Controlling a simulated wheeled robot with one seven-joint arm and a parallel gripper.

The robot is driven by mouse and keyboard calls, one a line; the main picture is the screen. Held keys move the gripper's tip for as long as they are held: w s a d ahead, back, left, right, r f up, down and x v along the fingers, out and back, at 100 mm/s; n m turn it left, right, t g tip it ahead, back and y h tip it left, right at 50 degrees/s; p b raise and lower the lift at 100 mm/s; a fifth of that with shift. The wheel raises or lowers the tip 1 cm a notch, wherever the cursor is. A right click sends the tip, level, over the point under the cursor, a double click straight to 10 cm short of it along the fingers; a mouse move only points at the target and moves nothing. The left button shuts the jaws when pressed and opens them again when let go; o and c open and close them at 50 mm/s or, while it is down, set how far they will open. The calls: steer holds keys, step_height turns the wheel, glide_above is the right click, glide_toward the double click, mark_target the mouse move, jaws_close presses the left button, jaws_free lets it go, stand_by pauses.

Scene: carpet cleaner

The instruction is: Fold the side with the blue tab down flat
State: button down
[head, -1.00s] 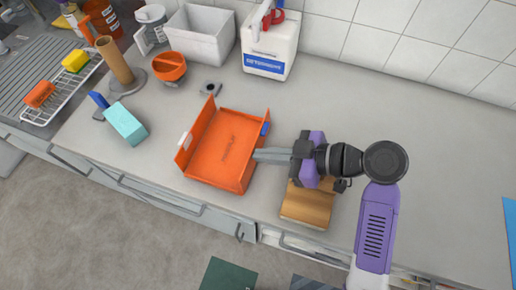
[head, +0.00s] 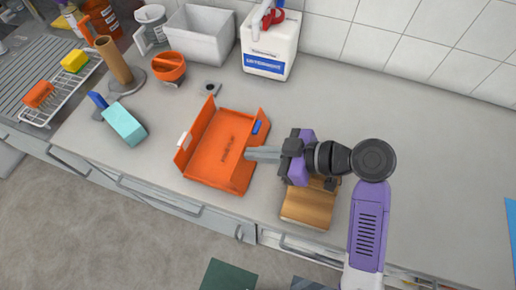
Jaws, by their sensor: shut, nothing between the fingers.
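An orange fold-up tray (head: 212,150) lies on the counter with its left and right sides standing up. The left side carries a white tab (head: 184,140). The right side carries a blue tab (head: 256,127) near its far end and leans inward over the tray floor. My gripper (head: 248,153) comes in from the right with its grey fingers shut and empty. The fingertips are at the outer face of the blue-tab side, near its middle, and appear to touch it. The fingers partly hide that side.
A wooden block (head: 309,205) lies under my wrist, right of the tray. The counter at right is clear.

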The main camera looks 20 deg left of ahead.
steer(key=shift+s+d+r+p, duration=0.1)
steer(key=shift+d+r+p, duration=0.15)
steer(key=shift+d, duration=1.05)
steer(key=shift+w+d+r+p, duration=0.1)
steer(key=shift+d+r+p, duration=0.15)
steer(key=shift+d, duration=1.1)
steer(key=shift+s+d+r+p, duration=0.15)
steer(key=shift+d+r, duration=0.2)
steer(key=shift+d, duration=0.95)
